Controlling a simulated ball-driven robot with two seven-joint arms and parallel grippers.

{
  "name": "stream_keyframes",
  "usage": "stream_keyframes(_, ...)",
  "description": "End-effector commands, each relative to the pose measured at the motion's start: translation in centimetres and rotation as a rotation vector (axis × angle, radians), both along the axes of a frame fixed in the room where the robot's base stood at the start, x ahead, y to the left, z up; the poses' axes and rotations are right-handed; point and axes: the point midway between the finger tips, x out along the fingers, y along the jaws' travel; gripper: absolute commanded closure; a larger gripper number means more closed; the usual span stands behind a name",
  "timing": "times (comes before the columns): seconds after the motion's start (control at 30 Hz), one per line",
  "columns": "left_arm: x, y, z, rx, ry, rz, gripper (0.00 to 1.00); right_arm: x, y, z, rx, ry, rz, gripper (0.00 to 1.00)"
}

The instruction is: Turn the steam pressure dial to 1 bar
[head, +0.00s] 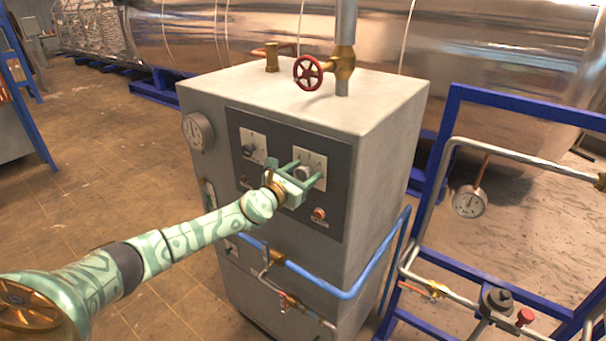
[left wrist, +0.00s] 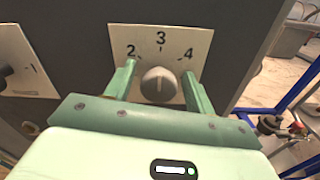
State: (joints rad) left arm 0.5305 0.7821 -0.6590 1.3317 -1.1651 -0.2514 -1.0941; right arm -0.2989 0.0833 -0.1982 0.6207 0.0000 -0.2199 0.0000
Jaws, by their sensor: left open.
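A control box (head: 385,130) has a dark panel with two white dial plates. The right plate carries a round grey knob (head: 303,172); in the left wrist view this knob (left wrist: 158,85) sits below the numbers 2, 3 and 4. Its ridge looks roughly upright, toward 3; the exact pointer is hard to read. My left gripper (head: 305,170) is open, with one green finger on each side of the knob; contact cannot be told. The lower part of the plate is hidden by my gripper. My right gripper is not in view.
The left dial plate (head: 253,147) has a dark knob and shows a 1 in the left wrist view. A round gauge (head: 198,132) is on the box's left, an orange button (head: 319,213) below. A red valve wheel (head: 308,72) stands on top. Blue frame (head: 440,150) at right.

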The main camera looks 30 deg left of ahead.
Motion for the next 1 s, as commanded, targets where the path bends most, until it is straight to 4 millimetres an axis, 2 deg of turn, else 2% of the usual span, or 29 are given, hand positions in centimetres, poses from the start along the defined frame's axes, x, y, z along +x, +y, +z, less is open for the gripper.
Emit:
stream_keyframes(0.17, 0.0, 0.0, 0.02, 0.0, 0.0, 0.0, 0.46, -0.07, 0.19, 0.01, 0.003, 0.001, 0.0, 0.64)
stream_keyframes(0.2, -0.01, 0.0, 0.02, 0.0, 0.0, 0.0, 0.51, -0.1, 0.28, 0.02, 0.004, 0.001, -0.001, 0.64)
stream_keyframes(0.33, -0.02, 0.01, 0.03, 0.0, 0.0, 0.0, 0.87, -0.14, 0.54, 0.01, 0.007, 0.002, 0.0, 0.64)
stream_keyframes(0.67, -0.03, 0.0, -0.02, -0.027, 0.002, 0.0, 0.87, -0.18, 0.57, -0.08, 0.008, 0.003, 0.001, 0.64)
stream_keyframes(1.0, -0.04, 0.05, -0.06, -0.226, 0.018, -0.001, 0.87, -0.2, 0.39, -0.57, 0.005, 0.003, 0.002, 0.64)
